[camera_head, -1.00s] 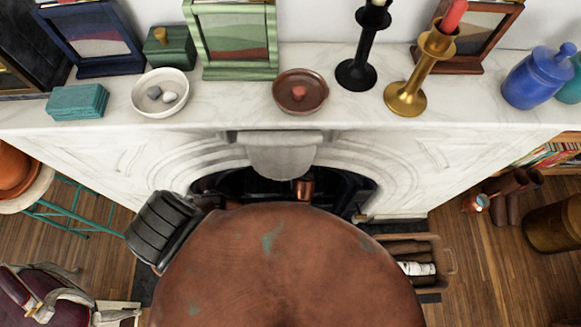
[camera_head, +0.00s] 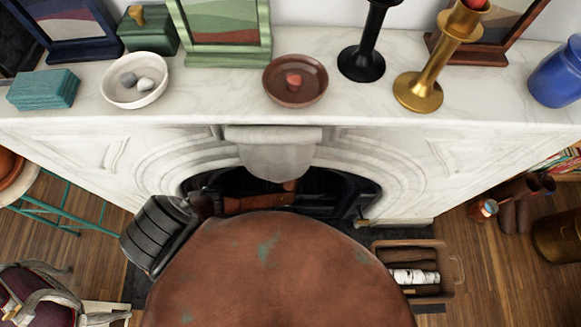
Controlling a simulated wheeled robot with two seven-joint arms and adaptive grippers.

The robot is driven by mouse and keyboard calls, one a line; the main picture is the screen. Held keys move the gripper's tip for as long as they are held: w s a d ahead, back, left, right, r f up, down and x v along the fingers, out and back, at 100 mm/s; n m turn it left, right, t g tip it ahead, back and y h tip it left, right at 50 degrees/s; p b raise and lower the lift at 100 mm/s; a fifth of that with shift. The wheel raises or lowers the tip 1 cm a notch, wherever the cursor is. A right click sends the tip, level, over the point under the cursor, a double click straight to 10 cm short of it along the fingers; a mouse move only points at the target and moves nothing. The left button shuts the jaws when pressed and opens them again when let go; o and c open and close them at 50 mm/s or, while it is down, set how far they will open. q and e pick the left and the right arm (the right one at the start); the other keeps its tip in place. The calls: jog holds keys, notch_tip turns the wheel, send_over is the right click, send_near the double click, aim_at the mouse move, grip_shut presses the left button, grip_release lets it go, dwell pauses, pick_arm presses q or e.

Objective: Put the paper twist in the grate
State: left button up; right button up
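The grate (camera_head: 335,192) is a dark recess under the white marble arch, partly hidden by a large round brown top in front. A reddish-brown bar (camera_head: 255,203) shows inside it. I cannot make out a paper twist for certain. A white roll with dark marks (camera_head: 413,277) lies among brown logs in a wooden crate (camera_head: 452,272) right of the hearth; I cannot tell whether it is paper or a pale log. Neither of my grippers is in view.
The round brown top (camera_head: 280,275) with green patches blocks the lower middle. A black ribbed container (camera_head: 157,236) stands left of the hearth. The mantel (camera_head: 215,105) holds bowls, frames and candlesticks. Wooden floor (camera_head: 490,285) is clear right of the crate.

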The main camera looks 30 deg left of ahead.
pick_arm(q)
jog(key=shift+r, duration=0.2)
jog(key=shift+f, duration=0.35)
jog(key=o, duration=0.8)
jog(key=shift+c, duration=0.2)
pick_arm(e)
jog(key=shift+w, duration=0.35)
pick_arm(q)
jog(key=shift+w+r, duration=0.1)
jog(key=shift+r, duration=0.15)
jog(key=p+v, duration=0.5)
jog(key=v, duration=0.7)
jog(key=shift+p, duration=0.4)
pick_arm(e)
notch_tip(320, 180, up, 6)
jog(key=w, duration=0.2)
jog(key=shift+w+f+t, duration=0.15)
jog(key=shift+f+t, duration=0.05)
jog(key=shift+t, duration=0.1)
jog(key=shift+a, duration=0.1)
